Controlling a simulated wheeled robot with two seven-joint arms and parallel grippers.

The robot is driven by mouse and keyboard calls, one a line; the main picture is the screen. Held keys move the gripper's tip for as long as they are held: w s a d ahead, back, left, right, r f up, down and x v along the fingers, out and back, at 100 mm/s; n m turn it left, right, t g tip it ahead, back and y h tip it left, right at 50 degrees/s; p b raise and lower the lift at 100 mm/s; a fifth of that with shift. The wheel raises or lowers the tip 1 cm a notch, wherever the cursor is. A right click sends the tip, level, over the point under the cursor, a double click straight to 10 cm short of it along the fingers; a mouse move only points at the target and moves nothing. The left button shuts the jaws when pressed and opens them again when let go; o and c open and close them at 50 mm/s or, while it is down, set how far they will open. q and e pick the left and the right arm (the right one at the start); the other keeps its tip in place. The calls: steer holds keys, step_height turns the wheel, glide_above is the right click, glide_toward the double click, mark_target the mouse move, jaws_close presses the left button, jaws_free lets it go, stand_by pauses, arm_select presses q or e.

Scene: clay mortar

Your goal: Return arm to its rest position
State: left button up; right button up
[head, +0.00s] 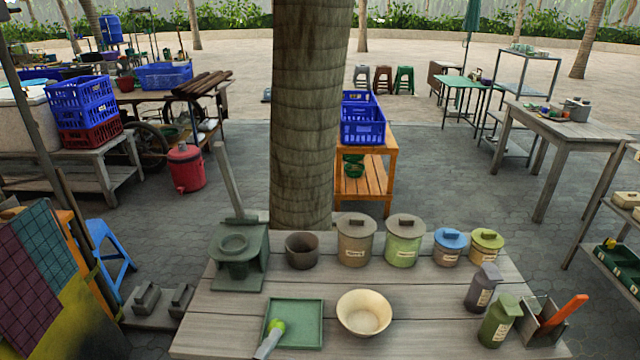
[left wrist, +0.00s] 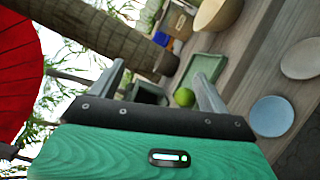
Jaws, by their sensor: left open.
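My left gripper (left wrist: 160,76) is open in the left wrist view, with nothing seen between its two grey fingers. In the head view a grey finger-like piece, apparently one of its fingers, enters at the bottom edge beside a green lime (head: 277,326). The lime also shows by the right finger in the left wrist view (left wrist: 184,97); whether they touch is unclear. A dark brown clay mortar-like pot (head: 302,251) stands upright on the plank table (head: 225,318). A green tray (head: 303,324) lies in front of it. My right gripper is out of view.
A green stand (head: 240,268), a cream bowl (head: 365,312), lidded jars (head: 404,241) and a dark box (head: 540,318) with an orange handle share the table. A tree trunk (head: 308,110) rises behind. Two plates (left wrist: 272,115) lie at right in the wrist view.

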arm_select(q)
steer(key=s+a+f+m+g, duration=0.3)
steer(key=s+f+m+g, duration=0.35)
steer(key=s+m, duration=0.4)
steer(key=s+a+f+m+g+y, duration=0.3)
steer(key=s+a+m+g+y, duration=0.45)
steer(key=s+a, duration=0.35)
step_height(320, 180, down, 30)
steer(key=s+p, duration=0.1)
steer(key=p, duration=0.1)
steer(key=s+a+f+g+p, duration=0.1)
steer(key=s+a+f, duration=0.1)
steer(key=s+f, duration=0.6)
steer(key=s+a+f+g+p, duration=0.1)
steer(key=s+a+f, duration=0.1)
steer(key=s+f, duration=0.6)
steer(key=s, duration=0.2)
steer(key=shift+s+a+f+m, duration=0.2)
steer(key=shift+s+m, duration=0.1)
steer(key=shift+m, duration=0.1)
arm_select(e)
steer(key=s, duration=0.1)
steer(key=s+r, duration=0.1)
steer(key=s, duration=0.3)
steer(key=shift+d+r, duration=0.25)
steer(key=shift+d, duration=0.15)
